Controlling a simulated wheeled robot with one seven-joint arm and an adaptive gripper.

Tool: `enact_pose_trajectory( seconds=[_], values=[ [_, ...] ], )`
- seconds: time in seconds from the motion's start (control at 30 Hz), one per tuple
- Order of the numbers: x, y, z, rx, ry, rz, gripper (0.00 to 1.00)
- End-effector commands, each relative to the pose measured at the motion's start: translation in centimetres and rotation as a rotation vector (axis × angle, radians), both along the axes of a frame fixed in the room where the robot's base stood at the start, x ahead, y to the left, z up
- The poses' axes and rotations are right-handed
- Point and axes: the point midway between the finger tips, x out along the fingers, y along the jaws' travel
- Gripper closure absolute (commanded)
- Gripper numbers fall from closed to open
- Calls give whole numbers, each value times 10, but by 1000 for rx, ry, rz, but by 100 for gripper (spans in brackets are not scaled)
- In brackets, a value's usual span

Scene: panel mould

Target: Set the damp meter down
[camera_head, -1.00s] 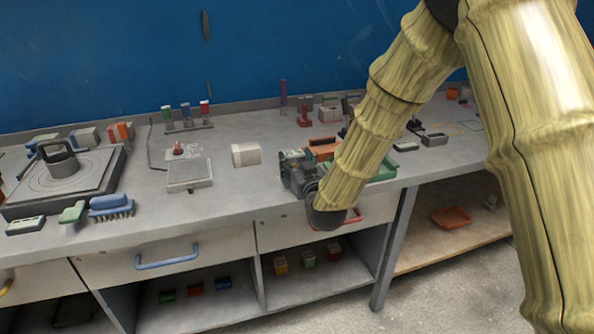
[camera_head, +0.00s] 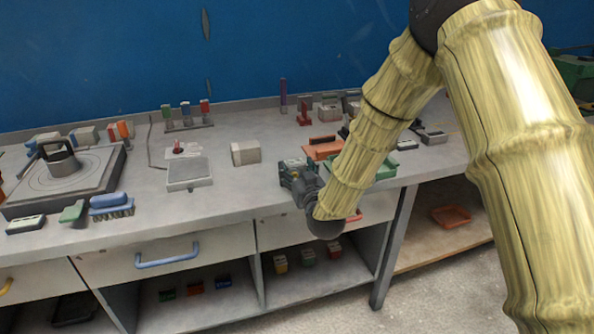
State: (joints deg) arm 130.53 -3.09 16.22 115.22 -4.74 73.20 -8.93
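My gripper (camera_head: 290,172) is dark grey and sits low over the front part of the bench, left of the green tray. I cannot pick out the damp meter for sure. A small flat dark-green device with a pale face (camera_head: 26,224) lies at the bench's front left, far from my gripper.
A pale block (camera_head: 245,153) and a grey flat-topped box (camera_head: 188,172) stand left of my gripper. A green tray (camera_head: 383,172) and an orange-red box (camera_head: 322,148) are close on its right. The bench front between the blue brush (camera_head: 110,203) and my gripper is mostly clear.

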Motion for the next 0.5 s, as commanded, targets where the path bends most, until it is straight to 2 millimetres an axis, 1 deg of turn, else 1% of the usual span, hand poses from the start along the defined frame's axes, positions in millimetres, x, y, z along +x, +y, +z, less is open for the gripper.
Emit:
enact_pose_trajectory(
  seconds=[0.33, 0.43, 0.5],
  values=[
    [0, 0, 1, 0, 0, 0, 23],
    [0, 0, 4, 0, -1, 0, 23],
    [-5, -2, 3, 0, 1, 0, 23]
  ],
)
